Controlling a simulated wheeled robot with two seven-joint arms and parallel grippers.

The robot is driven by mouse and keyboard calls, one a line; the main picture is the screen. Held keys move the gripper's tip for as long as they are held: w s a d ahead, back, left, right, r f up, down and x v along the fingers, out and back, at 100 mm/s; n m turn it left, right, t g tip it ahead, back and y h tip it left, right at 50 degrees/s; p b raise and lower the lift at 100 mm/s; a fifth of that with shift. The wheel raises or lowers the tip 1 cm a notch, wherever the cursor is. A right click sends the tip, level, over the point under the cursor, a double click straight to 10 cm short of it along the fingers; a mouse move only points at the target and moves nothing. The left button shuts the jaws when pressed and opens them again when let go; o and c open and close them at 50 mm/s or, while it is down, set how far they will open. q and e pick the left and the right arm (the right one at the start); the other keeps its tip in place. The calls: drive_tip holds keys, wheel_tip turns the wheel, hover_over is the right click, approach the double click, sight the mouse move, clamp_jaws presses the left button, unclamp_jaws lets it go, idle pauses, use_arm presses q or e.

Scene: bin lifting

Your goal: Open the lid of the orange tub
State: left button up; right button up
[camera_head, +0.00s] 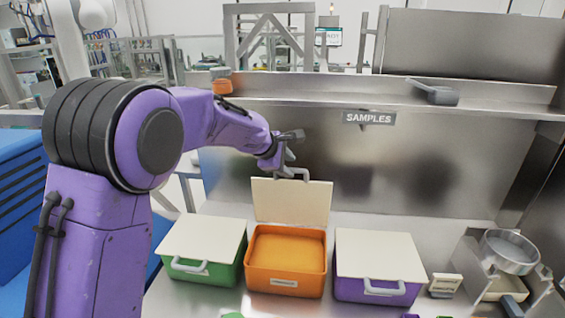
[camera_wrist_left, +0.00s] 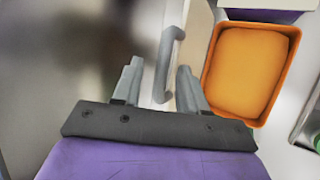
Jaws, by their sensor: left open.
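The orange tub (camera_head: 287,281) stands between two other tubs on the steel counter, and its orange inside shows from above. Its cream lid (camera_head: 291,203) stands raised, nearly upright, at the tub's back edge. The grey lid handle (camera_head: 291,172) is at the top of the lid. My left gripper (camera_head: 286,160) is at that handle. In the left wrist view, the open gripper (camera_wrist_left: 158,82) has the lid handle (camera_wrist_left: 165,62) between its fingers, with a gap visible around it. The orange tub (camera_wrist_left: 207,80) is at the right there. My right gripper is not in view.
A green tub (camera_head: 232,272) with a closed cream lid is at the left, and a purple tub (camera_head: 345,289) with a closed lid is at the right. A steel backsplash with a SAMPLES sign (camera_head: 369,118) rises behind. A round metal sieve (camera_head: 510,251) stands at the far right.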

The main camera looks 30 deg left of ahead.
use_arm(q)
drive_tip(key=v, duration=0.7)
drive_tip(key=shift+b, duration=0.35)
